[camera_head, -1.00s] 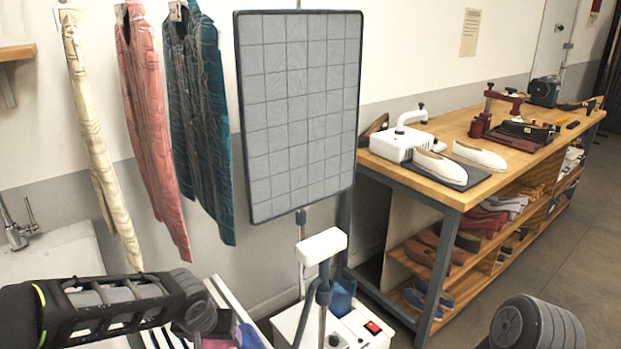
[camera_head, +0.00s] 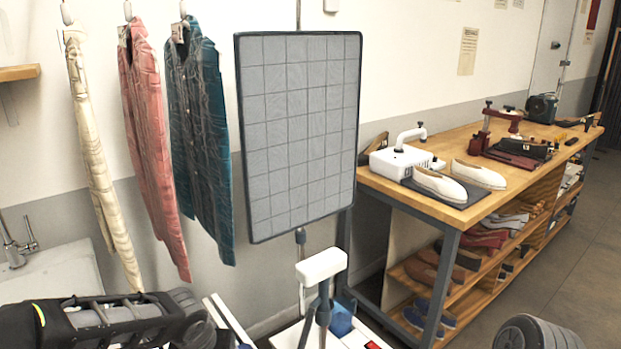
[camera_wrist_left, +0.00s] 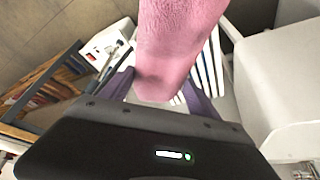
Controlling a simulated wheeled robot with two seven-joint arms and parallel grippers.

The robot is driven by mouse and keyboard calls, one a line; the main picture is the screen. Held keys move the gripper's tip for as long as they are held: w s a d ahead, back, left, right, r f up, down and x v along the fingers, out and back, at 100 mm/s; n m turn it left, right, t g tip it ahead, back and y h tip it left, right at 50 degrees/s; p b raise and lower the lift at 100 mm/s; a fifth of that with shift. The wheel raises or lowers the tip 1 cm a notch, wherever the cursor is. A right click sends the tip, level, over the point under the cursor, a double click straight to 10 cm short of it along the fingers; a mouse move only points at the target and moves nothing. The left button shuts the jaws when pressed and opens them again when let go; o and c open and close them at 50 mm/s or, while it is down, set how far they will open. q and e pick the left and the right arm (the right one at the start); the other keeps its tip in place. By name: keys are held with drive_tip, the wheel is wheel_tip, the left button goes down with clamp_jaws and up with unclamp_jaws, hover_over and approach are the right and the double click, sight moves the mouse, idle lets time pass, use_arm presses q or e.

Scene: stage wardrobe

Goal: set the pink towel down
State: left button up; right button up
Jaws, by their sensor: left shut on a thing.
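The pink towel (camera_wrist_left: 172,45) shows only in the left wrist view, where it fills the upper middle. My left gripper (camera_wrist_left: 158,80) is shut on it, with a purple-grey finger on either side of its lower end. Part of the towel runs out of the top of that view. In the head view my left arm comes in at the lower left, but its fingers and the towel cannot be made out there. My right gripper is not in view; only part of my right arm shows at the lower right edge.
White slats (camera_wrist_left: 214,68) lie beyond the towel. A white basin (camera_head: 52,268) stands at the left. A steamer base (camera_wrist_left: 104,46) and its upright grey board (camera_head: 300,135) stand ahead. Hanging shirts (camera_head: 203,130) are at the left; a wooden workbench (camera_head: 455,205) is at the right.

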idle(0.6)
use_arm(q)
drive_tip(key=s+f, duration=0.3)
drive_tip(key=f, duration=1)
drive_tip(key=shift+s+f, duration=0.35)
drive_tip(key=shift+f, duration=0.05)
drive_tip(key=shift+a, duration=0.1)
